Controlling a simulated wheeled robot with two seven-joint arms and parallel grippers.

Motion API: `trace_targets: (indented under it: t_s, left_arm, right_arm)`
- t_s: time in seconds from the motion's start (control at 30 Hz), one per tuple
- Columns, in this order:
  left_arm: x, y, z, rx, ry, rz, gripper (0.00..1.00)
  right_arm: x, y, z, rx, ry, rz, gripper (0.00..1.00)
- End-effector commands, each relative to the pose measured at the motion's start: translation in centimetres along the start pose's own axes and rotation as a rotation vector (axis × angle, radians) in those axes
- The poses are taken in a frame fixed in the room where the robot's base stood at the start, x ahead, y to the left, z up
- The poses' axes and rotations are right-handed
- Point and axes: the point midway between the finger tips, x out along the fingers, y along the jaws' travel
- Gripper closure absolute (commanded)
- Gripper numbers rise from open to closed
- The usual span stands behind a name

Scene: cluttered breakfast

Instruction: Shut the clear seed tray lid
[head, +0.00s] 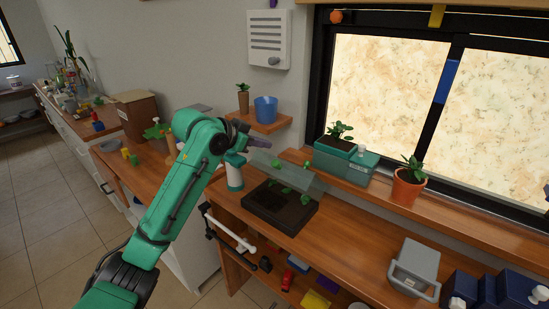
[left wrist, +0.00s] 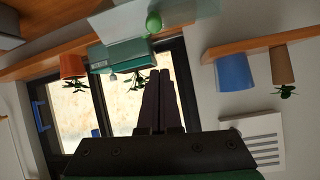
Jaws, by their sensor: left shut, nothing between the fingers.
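The dark seed tray (head: 268,214) sits on the wooden bench in the head view, with small green seedlings in dark soil. Its clear lid (head: 300,174) stands tilted up and open along the tray's far side. My left gripper (head: 262,152) is shut and empty, above and to the left of the raised lid. In the left wrist view the dark fingers (left wrist: 158,90) lie together with nothing between them. A pale see-through sheet at the top edge there may be the lid. My right gripper is not in view.
A white and green bottle (head: 235,174) stands just left of the tray, below my left gripper. A green planter box (head: 345,160) and a terracotta pot (head: 408,187) stand on the window sill. A blue cup (head: 265,109) stands on a small shelf.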

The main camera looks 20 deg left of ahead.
Motion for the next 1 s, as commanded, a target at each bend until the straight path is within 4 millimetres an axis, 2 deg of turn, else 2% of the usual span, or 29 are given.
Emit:
trace_targets:
  t_s: [0.03,0.17,0.57,0.6,0.7,0.8,1.0]
  left_arm:
    - [-0.1,-0.2,-0.6,0.002,0.009,0.000,1.00]
    - [1.0,-0.2,-0.8,-0.001,0.010,0.003,1.00]
    - [9.4,-0.2,-1.0,-0.001,0.008,0.002,1.00]
    - [9.7,-0.2,-0.5,-0.001,0.005,0.000,1.00]
    - [8.9,-0.2,1.4,0.001,0.005,0.000,1.00]
    - [8.6,-0.2,2.5,0.001,0.008,0.000,1.00]
    - [8.5,-0.2,3.2,0.001,0.009,0.000,1.00]
  right_arm:
    - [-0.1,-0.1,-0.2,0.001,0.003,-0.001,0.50]
    - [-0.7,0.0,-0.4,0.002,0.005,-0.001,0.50]
    - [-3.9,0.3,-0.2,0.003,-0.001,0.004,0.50]
    - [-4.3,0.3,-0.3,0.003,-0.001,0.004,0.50]
    - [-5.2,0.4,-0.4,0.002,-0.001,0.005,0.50]
    - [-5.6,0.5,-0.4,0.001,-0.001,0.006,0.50]
    - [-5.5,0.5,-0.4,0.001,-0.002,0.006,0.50]
